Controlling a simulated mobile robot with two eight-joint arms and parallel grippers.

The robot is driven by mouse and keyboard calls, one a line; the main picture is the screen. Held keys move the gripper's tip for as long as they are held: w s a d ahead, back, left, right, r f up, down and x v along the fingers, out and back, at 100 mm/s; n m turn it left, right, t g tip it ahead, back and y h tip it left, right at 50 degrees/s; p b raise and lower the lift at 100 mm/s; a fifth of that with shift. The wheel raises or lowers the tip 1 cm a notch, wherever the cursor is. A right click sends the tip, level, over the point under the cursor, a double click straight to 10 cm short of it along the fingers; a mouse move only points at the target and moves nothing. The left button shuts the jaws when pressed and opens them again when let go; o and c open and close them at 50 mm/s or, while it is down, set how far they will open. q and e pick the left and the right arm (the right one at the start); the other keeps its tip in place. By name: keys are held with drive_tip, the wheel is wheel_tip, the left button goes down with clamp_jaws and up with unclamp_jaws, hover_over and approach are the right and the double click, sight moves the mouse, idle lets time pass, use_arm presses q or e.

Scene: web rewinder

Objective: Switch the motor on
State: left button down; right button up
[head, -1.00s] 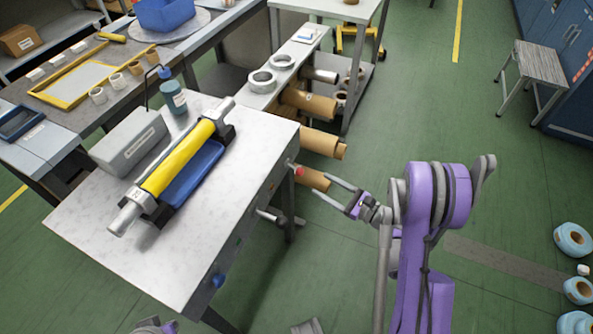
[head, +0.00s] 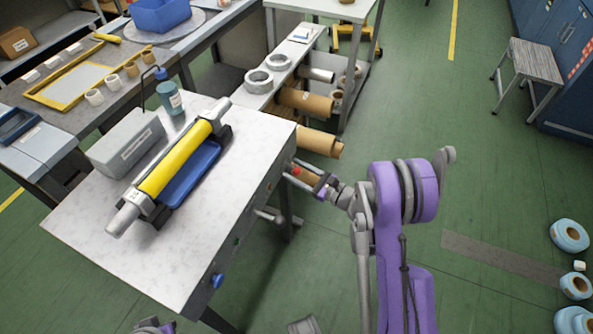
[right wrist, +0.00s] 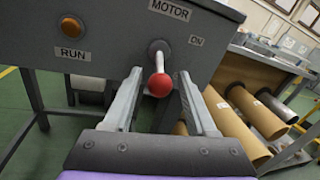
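The motor switch is a short metal lever with a red ball knob (right wrist: 160,85) on the grey front panel (right wrist: 120,50) of the machine table. MOTOR is printed above it and ON to its upper right. In the right wrist view the knob hangs just below the lever's pivot. The red knob also shows in the head view (head: 295,170) at the table's right side. My right gripper (right wrist: 162,95) is open, its fingers either side of the knob with gaps visible; it also shows in the head view (head: 306,178).
An amber RUN lamp (right wrist: 71,26) is left of the lever. A yellow roller (head: 178,160) and grey box (head: 128,143) sit on the white table (head: 215,225). A blue knob (head: 217,281) is on its side. Cardboard rolls (head: 318,142) stick out beyond the panel.

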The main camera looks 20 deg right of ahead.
sight(298, 169)
clamp_jaws()
drive_tip(key=shift+r, duration=0.15)
drive_tip(key=shift+s+d+r+n+g+h+p, duration=0.15)
drive_tip(key=shift+r+g+h+p, duration=0.15)
drive_tip(key=shift+g+p, duration=0.2)
drive_tip(key=shift+s+r+n+g+h+p, duration=0.15)
drive_tip(key=shift+r+g+h+p, duration=0.15)
drive_tip(key=shift+g+p, duration=0.2)
drive_tip(key=g+h+p, duration=0.1)
drive_tip(key=r+g+h+p, duration=0.1)
drive_tip(key=g, duration=0.1)
drive_tip(key=shift+r, duration=0.25)
drive_tip(key=shift+w+r+n+g+h+p, duration=0.1)
drive_tip(key=shift+r+n+g+h+p, duration=0.35)
drive_tip(key=shift+g+h+p, duration=0.45)
drive_tip(key=shift+w+r+g+h+p, duration=0.15)
drive_tip(key=shift+r+g+h+p, duration=0.25)
drive_tip(key=shift+g+h, duration=0.55)
drive_tip(key=shift+g, duration=0.25)
